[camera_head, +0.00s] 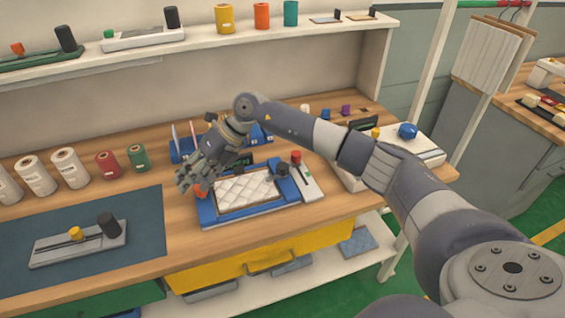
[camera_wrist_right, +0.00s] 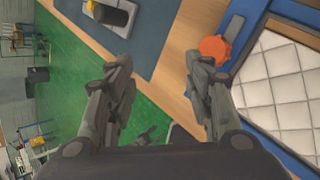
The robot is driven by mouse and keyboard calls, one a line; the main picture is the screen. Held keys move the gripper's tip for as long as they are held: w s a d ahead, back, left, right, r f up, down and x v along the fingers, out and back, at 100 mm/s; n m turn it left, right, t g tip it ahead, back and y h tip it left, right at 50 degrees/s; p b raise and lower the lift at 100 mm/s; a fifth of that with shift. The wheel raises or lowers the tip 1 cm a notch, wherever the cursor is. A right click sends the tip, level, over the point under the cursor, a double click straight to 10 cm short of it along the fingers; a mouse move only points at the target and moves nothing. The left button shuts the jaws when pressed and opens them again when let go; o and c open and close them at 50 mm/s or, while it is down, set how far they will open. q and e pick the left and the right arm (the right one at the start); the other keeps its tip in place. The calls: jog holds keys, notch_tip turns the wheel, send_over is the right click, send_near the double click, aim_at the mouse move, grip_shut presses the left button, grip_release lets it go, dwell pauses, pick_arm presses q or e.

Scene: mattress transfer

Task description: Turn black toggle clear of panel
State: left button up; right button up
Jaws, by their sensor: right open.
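A white quilted panel (camera_head: 247,188) lies in a blue frame (camera_head: 235,216) on the wooden bench; part of both shows in the wrist view. A small black toggle (camera_head: 282,170) sits at the frame's right side, by the panel's upper right corner. I cannot tell whether it overlaps the panel. An orange knob (camera_head: 201,191) is at the frame's left side. My right gripper (camera_head: 187,180) is open and empty above that left end, far from the black toggle. In the wrist view the orange knob (camera_wrist_right: 214,48) appears close to one fingertip. My left gripper is out of view.
A grey plate with a red-topped control (camera_head: 296,157) stands right of the frame. A dark mat (camera_head: 80,270) with a grey fixture (camera_head: 80,243) lies at left. Spools (camera_head: 70,168) line the back left. My right arm reaches over the bench's right part.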

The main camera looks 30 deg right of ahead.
jog(key=d+r+m+h, duration=0.1)
jog(key=d+h, duration=0.4)
jog(key=d, duration=0.8)
jog(key=m+g+h, duration=0.2)
jog(key=h, duration=0.1)
send_near(283, 165)
notch_tip(283, 165, down, 9)
jog(key=p, duration=0.2)
jog(key=shift+w+p, duration=0.15)
jog(key=shift+p, duration=0.2)
jog(key=shift+c, duration=0.3)
jog(key=shift+a, duration=0.1)
jog(key=c, duration=1)
